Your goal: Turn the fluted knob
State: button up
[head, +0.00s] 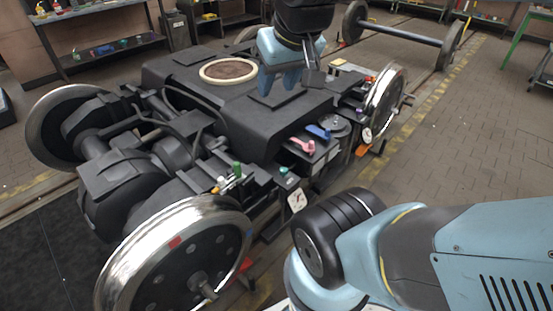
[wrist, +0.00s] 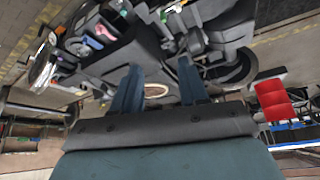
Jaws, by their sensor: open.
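Several small controls sit along the near right side of the dark bogie frame (head: 262,122). They include a pink handle (head: 302,146), a blue handle (head: 318,131), a green upright piece (head: 237,169) and a small teal knob (head: 284,170). A grey round disc (head: 336,125) lies beside the blue handle. Fluting is too small to make out, so I cannot tell which is the fluted knob. My gripper (head: 279,86) is open and empty, fingers down, above the top of the frame, left of and behind these controls. In the wrist view my gripper (wrist: 159,67) shows two spread fingers with nothing between.
A cream ring (head: 229,71) lies on the frame's top, left of my gripper. Shiny wheels (head: 178,262) stand at the bogie's corners. A loose wheelset (head: 402,32) stands behind. Paved floor (head: 470,130) on the right is clear. A red seat (wrist: 273,98) shows in the wrist view.

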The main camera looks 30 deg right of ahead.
jog(key=o, duration=0.3)
jog(key=shift+w+d, duration=0.1)
jog(key=shift+w, duration=0.25)
jog(key=shift+o, duration=0.8)
jog(key=w+d+f+g, duration=0.1)
jog(key=w+d+f, duration=0.1)
jog(key=w, duration=0.5)
jog(key=w+d+f+n+g+h, duration=0.1)
jog(key=w+d+f, duration=0.1)
jog(key=w, duration=0.4)
jog(key=shift+w+n+h, duration=0.3)
jog(key=shift+w, duration=0.1)
jog(key=n+g+y, duration=0.2)
jog(key=n+g, duration=0.2)
jog(key=n, duration=0.1)
send_over(283, 169)
notch_tip(283, 169, down, 43)
notch_tip(283, 169, down, 14)
jog(key=shift+d+f, duration=0.1)
jog(key=shift+f, duration=0.15)
jog(key=shift+c, duration=0.2)
